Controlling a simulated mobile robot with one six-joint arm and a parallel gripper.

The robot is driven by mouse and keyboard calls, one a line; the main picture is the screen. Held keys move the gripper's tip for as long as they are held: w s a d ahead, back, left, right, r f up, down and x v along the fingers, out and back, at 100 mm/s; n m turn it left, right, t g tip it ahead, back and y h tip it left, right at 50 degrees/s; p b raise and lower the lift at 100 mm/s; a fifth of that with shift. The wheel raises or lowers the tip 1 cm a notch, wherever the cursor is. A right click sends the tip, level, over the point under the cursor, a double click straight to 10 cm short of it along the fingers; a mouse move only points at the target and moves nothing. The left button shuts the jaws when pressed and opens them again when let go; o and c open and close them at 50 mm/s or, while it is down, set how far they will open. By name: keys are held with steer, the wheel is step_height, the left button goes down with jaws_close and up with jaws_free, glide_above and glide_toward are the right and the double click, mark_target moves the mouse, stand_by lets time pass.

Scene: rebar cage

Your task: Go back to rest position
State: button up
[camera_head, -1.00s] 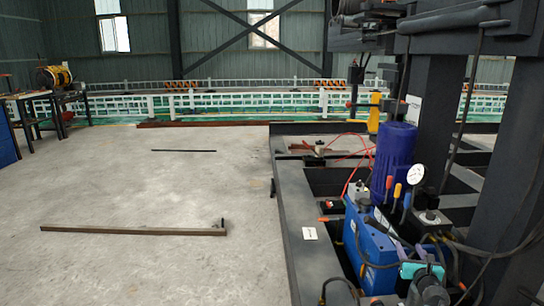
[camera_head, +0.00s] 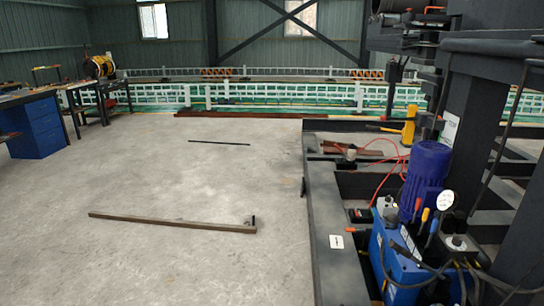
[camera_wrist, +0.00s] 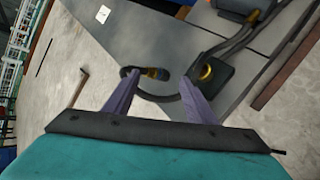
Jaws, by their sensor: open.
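In the wrist view my gripper (camera_wrist: 159,79) shows two purple fingers spread apart on a dark bar, with a teal body below. It is open and holds nothing that I can see. A black hose with a brass-coloured fitting (camera_wrist: 153,73) appears between and beyond the fingertips; I cannot tell how close it is. A grey steel surface (camera_wrist: 150,35) lies beyond. My gripper does not show in the head view now.
A blue hydraulic unit (camera_head: 395,262) with a dark blue motor (camera_head: 427,172) and gauge (camera_head: 445,199) stands at right on a dark frame (camera_head: 325,225). A brown bar (camera_head: 170,222) lies on the floor. Open concrete is at left; a blue cabinet (camera_head: 38,128) stands far left.

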steer(key=s+a+f+m+g+p, duration=0.1)
steer(key=s+f, duration=0.1)
steer(key=s, duration=0.2)
steer(key=s+a+f+m+g, duration=0.1)
steer(key=s+a+m+g, duration=0.1)
steer(key=s, duration=0.2)
steer(key=s+a+f+m+g+p, duration=0.1)
steer(key=s+a+f+m, duration=0.1)
steer(key=s, duration=0.1)
steer(key=shift+s+f+p, duration=0.3)
steer(key=shift+s+f, duration=0.05)
steer(key=shift+s, duration=0.05)
steer(key=s+a+f+m+g, duration=0.1)
steer(key=s+m+g, duration=0.1)
steer(key=s, duration=0.3)
steer(key=s+a+f+m+g+p, duration=0.1)
steer(key=s+a+m+g, duration=0.1)
steer(key=s, duration=0.4)
steer(key=shift+f+m+y, duration=0.25)
steer(key=shift+m+y, duration=0.05)
steer(key=shift+m, duration=0.4)
steer(key=s+a+r+m+g+y, duration=0.1)
steer(key=s+a+m+g, duration=0.1)
steer(key=s+m, duration=0.3)
steer(key=s+a+m+g+y, duration=0.1)
steer(key=s+m+g, duration=0.3)
steer(key=s, duration=0.5)
steer(key=shift+a+r+m+g, duration=0.3)
steer(key=shift+a+r+m, duration=0.1)
steer(key=shift+a+m, duration=0.6)
